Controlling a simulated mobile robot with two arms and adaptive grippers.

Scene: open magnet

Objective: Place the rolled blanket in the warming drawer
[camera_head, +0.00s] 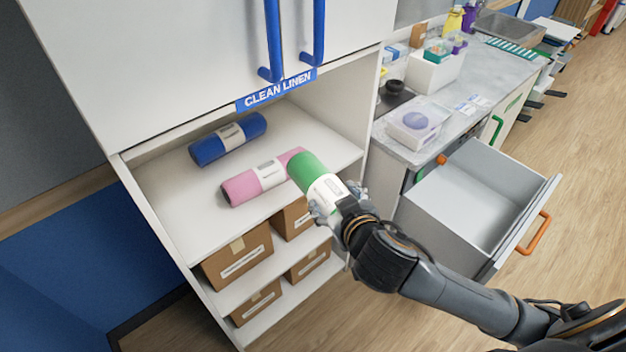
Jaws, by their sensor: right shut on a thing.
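A green rolled blanket (311,170) with a white label band is held in my right gripper (338,205), which is shut on it. The gripper is at the front of the open linen shelf, and the roll hides part of a pink roll behind it. The warming drawer (460,205) is pulled open at the right, with an orange handle (534,233); the part of its inside that shows is empty. The gripper is left of the drawer and apart from it. My left gripper is not in view.
A blue roll (228,139) and a pink roll (255,184) lie on the shelf (170,210) under the clean linen cabinet. Cardboard boxes (238,258) fill lower shelves. A cluttered counter (452,115) stands above and behind the drawer. Open floor lies at the right.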

